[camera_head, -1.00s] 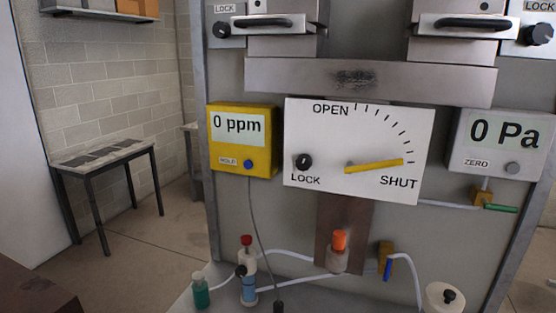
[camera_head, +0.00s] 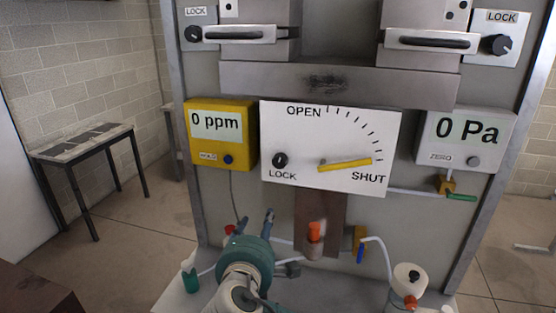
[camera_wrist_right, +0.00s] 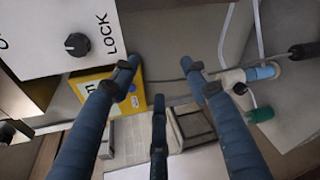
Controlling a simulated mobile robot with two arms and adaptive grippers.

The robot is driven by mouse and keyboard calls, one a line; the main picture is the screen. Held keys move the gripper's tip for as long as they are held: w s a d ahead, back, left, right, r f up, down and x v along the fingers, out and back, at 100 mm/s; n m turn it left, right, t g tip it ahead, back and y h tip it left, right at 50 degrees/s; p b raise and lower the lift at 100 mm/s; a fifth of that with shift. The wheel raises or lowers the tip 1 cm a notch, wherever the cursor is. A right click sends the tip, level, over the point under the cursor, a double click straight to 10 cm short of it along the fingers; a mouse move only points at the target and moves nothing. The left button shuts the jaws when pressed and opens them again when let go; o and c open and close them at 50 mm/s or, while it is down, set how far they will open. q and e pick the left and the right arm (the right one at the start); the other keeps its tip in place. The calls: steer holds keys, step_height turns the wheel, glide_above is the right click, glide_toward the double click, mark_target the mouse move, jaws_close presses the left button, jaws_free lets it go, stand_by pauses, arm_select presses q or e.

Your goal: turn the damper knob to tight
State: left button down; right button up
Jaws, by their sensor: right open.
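The damper plate (camera_head: 330,130) is a white board marked OPEN and SHUT, with a yellow pointer (camera_head: 345,165) lying close to SHUT. The small round black knob (camera_head: 280,160), labelled LOCK, is at the plate's lower left. It also shows in the right wrist view (camera_wrist_right: 76,45), at upper left. My right gripper (camera_head: 253,222) is below the plate, with a teal body and dark blue fingers. In the right wrist view its fingers (camera_wrist_right: 160,78) are spread and empty, with the knob off to their left, untouched. My left gripper is out of view.
A yellow 0 ppm meter (camera_head: 221,150) is left of the plate and a grey 0 Pa gauge (camera_head: 466,155) is right. An orange-capped fitting (camera_head: 314,235), hoses and a white pot (camera_head: 408,275) are low on the stand. Open floor lies left, before a side table (camera_head: 85,143).

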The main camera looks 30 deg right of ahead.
mark_target(279, 164)
step_height(279, 164, up, 11)
steer(key=s+d+t+h, duration=0.1)
steer(key=s+d+h, duration=0.1)
steer(key=h, duration=0.1)
steer(key=p+x, duration=0.4)
steer(key=x, duration=0.4)
steer(key=shift+w+d+r, duration=0.15)
steer(key=shift+w+d, duration=0.1)
steer(key=shift+w, duration=0.05)
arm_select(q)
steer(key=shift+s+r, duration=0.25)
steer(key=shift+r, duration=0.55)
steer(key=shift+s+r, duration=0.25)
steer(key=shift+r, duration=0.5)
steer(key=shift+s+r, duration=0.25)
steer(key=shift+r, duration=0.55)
arm_select(e)
steer(key=shift+w+d, duration=0.45)
steer(key=shift+w, duration=0.15)
steer(key=c, duration=1.2)
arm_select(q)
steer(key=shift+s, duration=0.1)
arm_select(e)
steer(key=shift+o, duration=0.2)
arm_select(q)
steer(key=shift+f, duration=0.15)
arm_select(e)
steer(key=shift+f, duration=0.25)
